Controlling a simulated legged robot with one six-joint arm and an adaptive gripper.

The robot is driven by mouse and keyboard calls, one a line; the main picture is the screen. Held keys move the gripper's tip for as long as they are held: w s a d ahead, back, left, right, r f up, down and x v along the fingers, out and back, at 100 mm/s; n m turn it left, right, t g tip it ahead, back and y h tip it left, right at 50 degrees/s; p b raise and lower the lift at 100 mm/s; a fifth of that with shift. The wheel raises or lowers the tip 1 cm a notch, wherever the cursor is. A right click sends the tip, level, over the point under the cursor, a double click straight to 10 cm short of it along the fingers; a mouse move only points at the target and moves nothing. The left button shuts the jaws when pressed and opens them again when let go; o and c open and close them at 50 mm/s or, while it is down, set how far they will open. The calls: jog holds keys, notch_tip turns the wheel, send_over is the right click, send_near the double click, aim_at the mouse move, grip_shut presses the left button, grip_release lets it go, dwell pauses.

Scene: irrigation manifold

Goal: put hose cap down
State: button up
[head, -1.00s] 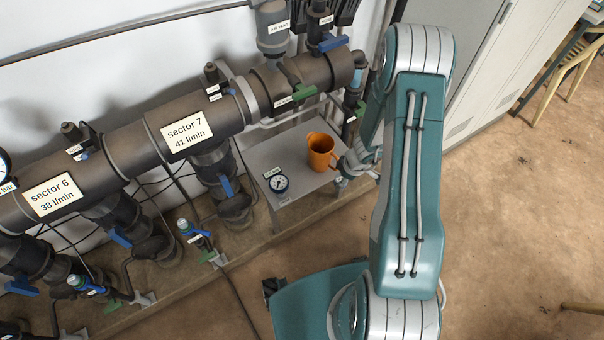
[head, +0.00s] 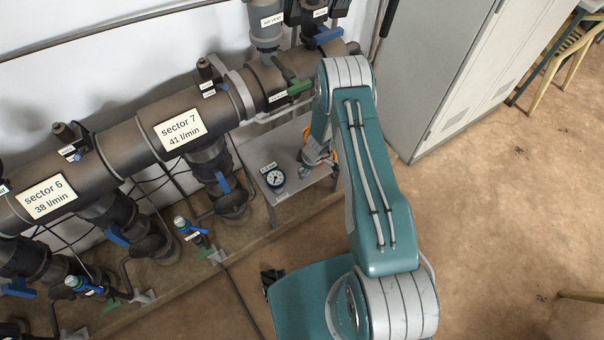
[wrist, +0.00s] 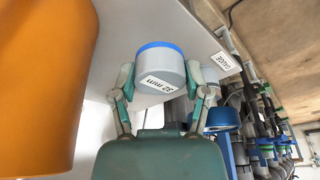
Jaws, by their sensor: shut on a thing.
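My gripper (wrist: 158,85) is shut on the hose cap (wrist: 158,65), a grey cylinder with a blue rim and a "32 mm" label. The cap sits between both fingers. Grey table surface lies behind it in the wrist view; I cannot tell whether the cap touches it. In the head view my gripper (head: 308,172) is over the small grey table (head: 290,150), right of the pressure gauge, and the cap is not clearly visible there.
An orange mug (wrist: 40,80) stands close beside the gripper; in the head view my arm mostly hides it. The gauge (head: 275,178) stands on the table's left part. Pipes with green and blue valve handles run behind. A grey cabinet (head: 440,70) stands right.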

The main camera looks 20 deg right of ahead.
jog(key=shift+w+a+f, duration=0.15)
jog(key=shift+a+f, duration=0.1)
jog(key=x, duration=0.3)
jog(key=shift+d+f, duration=0.25)
jog(key=o, duration=1.3)
jog(key=v, duration=1.2)
